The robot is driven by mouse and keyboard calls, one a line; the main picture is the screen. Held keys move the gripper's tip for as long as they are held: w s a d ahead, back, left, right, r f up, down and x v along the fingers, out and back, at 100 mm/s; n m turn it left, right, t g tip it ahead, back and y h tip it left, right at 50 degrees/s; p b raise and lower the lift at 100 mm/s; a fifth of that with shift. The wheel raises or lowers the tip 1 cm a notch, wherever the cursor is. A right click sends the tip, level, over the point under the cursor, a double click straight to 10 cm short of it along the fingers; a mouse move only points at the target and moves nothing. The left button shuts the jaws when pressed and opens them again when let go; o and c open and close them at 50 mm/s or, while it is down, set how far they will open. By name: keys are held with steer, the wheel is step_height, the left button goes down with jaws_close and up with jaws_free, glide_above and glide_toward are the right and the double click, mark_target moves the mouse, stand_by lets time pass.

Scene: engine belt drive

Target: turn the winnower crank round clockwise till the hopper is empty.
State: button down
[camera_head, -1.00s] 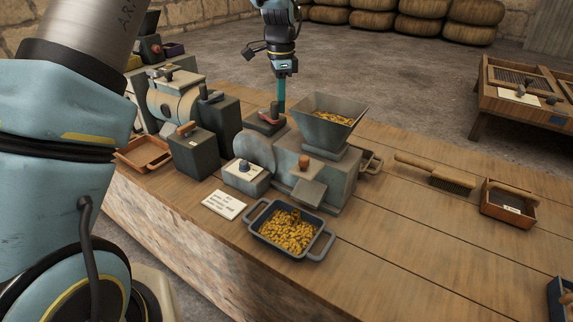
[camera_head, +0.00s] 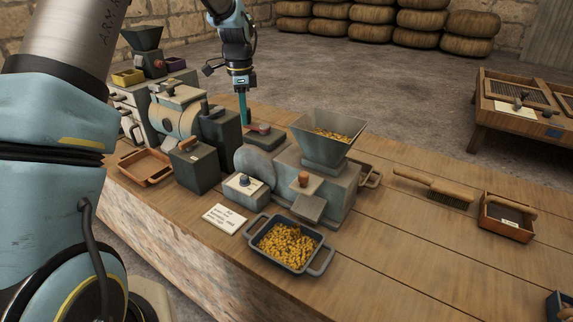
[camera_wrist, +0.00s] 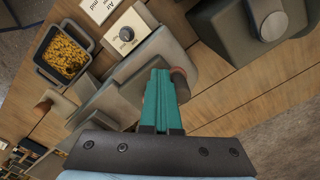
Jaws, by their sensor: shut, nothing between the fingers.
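The grey winnower (camera_head: 325,190) stands on the bench, its flared hopper (camera_head: 328,146) holding some yellow grain. A dark tray (camera_head: 318,262) in front of it is full of yellow grain; it also shows in the wrist view (camera_wrist: 84,40). My gripper (camera_head: 243,122) is shut and points down behind the winnower's drum, left of the hopper. In the wrist view its teal fingers (camera_wrist: 163,80) are beside a reddish-brown knob (camera_wrist: 181,84), seemingly the crank handle. The fingers partly cover it, and I cannot tell if they touch. The rest of the crank is hidden.
A box with a dial (camera_head: 243,188) and a white card (camera_head: 225,219) are at the winnower's front left. Dark machines (camera_head: 195,167) and an orange-brown tray (camera_head: 146,167) stand further left.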

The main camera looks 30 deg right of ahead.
steer(key=w+d+p, duration=0.1)
steer(key=d, duration=0.1)
steer(key=w+d+p, duration=0.2)
steer(key=d, duration=0.1)
steer(key=shift+w+r+p, duration=0.15)
steer(key=shift+w+p, duration=0.05)
steer(key=shift+p, duration=0.1)
steer(key=s+d, duration=0.2)
steer(key=d, duration=0.1)
steer(key=d+p, duration=0.1)
steer(key=d, duration=0.1)
steer(key=shift+s, duration=0.4)
steer(key=s, duration=0.4)
steer(key=shift+s+d+f+b, duration=0.15)
steer(key=shift+s+f+b, duration=0.05)
steer(key=shift+s+b, duration=0.1)
steer(key=s+a, duration=0.1)
steer(key=a, duration=0.1)
steer(key=s+a, duration=0.2)
steer(key=shift+s+a, duration=0.1)
steer(key=shift+s, duration=0.15)
steer(key=shift+a, duration=0.45)
